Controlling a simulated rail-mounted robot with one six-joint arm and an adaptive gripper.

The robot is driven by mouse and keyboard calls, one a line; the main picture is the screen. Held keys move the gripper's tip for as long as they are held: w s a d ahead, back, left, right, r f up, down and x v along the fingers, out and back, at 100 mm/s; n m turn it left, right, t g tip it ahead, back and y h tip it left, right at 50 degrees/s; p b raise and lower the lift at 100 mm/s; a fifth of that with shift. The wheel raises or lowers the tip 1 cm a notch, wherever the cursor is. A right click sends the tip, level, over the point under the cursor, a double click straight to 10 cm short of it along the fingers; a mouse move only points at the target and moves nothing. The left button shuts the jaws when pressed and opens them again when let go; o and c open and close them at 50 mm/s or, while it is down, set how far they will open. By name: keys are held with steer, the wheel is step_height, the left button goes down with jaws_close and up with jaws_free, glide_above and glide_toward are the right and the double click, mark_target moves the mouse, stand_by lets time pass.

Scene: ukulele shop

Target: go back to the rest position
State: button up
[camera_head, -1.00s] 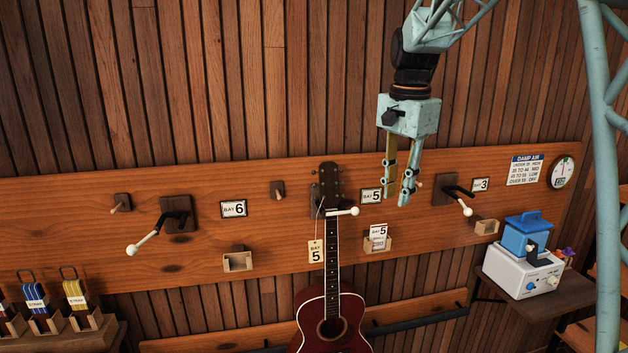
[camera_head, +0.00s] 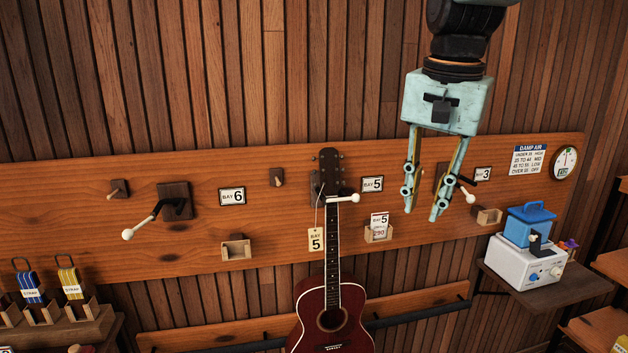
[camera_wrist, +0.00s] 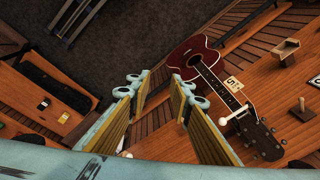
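My gripper (camera_head: 424,212) hangs fingers down at the upper right of the head view, in front of the wall board. Its two fingers are apart with nothing between them. In the wrist view my gripper (camera_wrist: 155,90) also shows a clear gap between its fingers. A dark red ukulele (camera_head: 333,315) hangs upright by its head at bay 5, with a tag reading "BAY 5" (camera_head: 316,239) on it. The ukulele also shows in the wrist view (camera_wrist: 196,56), to the right of the fingers. My gripper is apart from it.
An empty hanger (camera_head: 174,201) with a white-tipped arm is at bay 6. A white machine with a blue tank (camera_head: 527,264) stands on a small shelf at right. Strap boxes (camera_head: 45,312) stand at lower left. A dial (camera_head: 564,162) is on the board.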

steer(key=s+f+n+t+b, duration=0.1)
steer(key=s+f+n+b, duration=0.2)
steer(key=s+f, duration=0.4)
steer(key=s+f+n+b, duration=0.4)
steer(key=s+f, duration=0.3)
steer(key=s, duration=1.7)
steer(key=shift+f+t, duration=0.2)
steer(key=shift+t, duration=0.2)
stand_by(0.3)
